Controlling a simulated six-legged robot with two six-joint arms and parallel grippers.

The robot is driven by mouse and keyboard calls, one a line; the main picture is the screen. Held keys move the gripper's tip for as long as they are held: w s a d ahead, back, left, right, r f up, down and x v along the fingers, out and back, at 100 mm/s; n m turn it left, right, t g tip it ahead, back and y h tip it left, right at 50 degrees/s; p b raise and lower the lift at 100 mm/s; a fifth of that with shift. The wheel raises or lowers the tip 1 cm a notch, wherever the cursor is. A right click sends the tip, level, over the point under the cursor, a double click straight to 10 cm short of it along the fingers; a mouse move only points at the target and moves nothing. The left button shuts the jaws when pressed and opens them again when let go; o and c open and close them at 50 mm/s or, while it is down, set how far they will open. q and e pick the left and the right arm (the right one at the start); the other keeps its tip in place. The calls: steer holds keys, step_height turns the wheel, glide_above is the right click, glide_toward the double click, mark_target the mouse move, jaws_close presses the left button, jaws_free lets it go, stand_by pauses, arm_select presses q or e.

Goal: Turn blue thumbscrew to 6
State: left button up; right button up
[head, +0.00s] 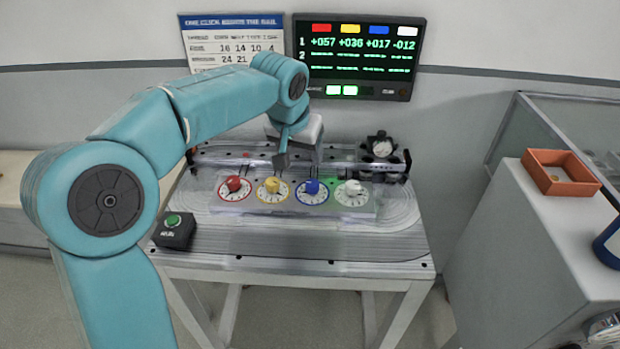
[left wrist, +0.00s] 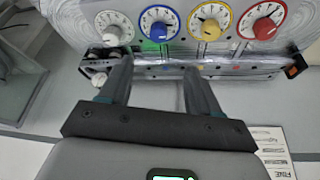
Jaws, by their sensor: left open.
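The blue thumbscrew (head: 312,187) sits on a white dial with a blue ring, third from the left in the row on the clear block. It also shows in the left wrist view (left wrist: 158,31), upside down. My left gripper (head: 299,160) is open and empty, above and behind the dial row, apart from the thumbscrew. In the left wrist view its two fingers (left wrist: 157,72) point toward the dials, with the blue dial beyond the gap. The screen (head: 358,58) reads +017 under blue. The pointer's exact dial mark is too small to read. My right gripper is not in view.
Red (head: 233,184), yellow (head: 271,185) and white (head: 353,188) thumbscrews stand close beside the blue one. A black box with a green button (head: 175,230) is at the table's left. An orange tray (head: 560,174) stands on the grey cabinet at right.

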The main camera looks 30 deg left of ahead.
mark_target(313, 183)
arm_select(q)
steer(key=x, duration=1.4)
steer(key=shift+w+d, duration=0.2)
steer(key=shift+d, duration=0.05)
steer(key=shift+s+a, duration=0.1)
steer(key=shift+f, duration=0.1)
steer(key=c, duration=1.1)
